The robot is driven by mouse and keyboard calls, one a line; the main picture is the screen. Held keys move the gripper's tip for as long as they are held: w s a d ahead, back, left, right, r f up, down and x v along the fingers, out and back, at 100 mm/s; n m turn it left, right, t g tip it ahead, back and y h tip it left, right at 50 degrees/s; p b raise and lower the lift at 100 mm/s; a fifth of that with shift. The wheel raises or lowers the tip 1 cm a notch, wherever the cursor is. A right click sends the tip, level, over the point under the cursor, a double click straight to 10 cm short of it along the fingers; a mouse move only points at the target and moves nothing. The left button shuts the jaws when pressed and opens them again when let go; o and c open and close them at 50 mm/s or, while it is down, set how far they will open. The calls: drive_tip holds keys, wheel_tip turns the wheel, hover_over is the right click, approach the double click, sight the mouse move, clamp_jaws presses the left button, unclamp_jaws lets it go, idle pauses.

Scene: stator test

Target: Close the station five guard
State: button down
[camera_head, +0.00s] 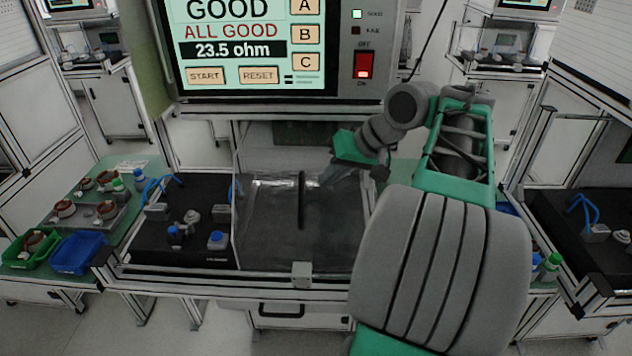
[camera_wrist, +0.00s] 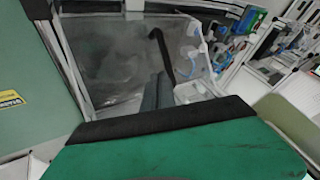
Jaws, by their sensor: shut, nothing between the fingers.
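The station guard (camera_head: 270,240) is a clear, smoky box-like cover with an upright black handle (camera_head: 302,200). It stands over the right part of the black station bed (camera_head: 150,245); the left part, with its fixtures, is uncovered. In the wrist view the guard (camera_wrist: 110,62) fills the upper left and its handle (camera_wrist: 163,52) lies just beyond my fingertips. My gripper (camera_head: 328,177) is to the right of the handle, partly blurred by the clear panel. In the wrist view my gripper (camera_wrist: 158,92) is shut and empty. Whether it touches the handle I cannot tell.
A tester screen (camera_head: 250,45) reading ALL GOOD hangs above the station, with a red switch (camera_head: 363,66). On the bed's uncovered part are small blue-topped fixtures (camera_head: 215,240) and a blue cable (camera_head: 155,188). Blue (camera_head: 78,252) and green (camera_head: 32,248) bins stand left.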

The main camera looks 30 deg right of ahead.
drive_tip(key=s+d+r, duration=0.2)
drive_tip(key=s+d, duration=0.2)
drive_tip(key=d, duration=0.1)
drive_tip(key=b, duration=0.5)
approach(321, 199)
drive_tip(key=shift+t, duration=0.3)
drive_tip(key=x, duration=0.4)
drive_tip(key=shift+s+f, duration=0.1)
drive_tip(key=shift+f, duration=0.15)
drive_tip(key=a, duration=0.1)
drive_tip(key=w+a, duration=0.2)
drive_tip(key=shift+a+r, duration=0.3)
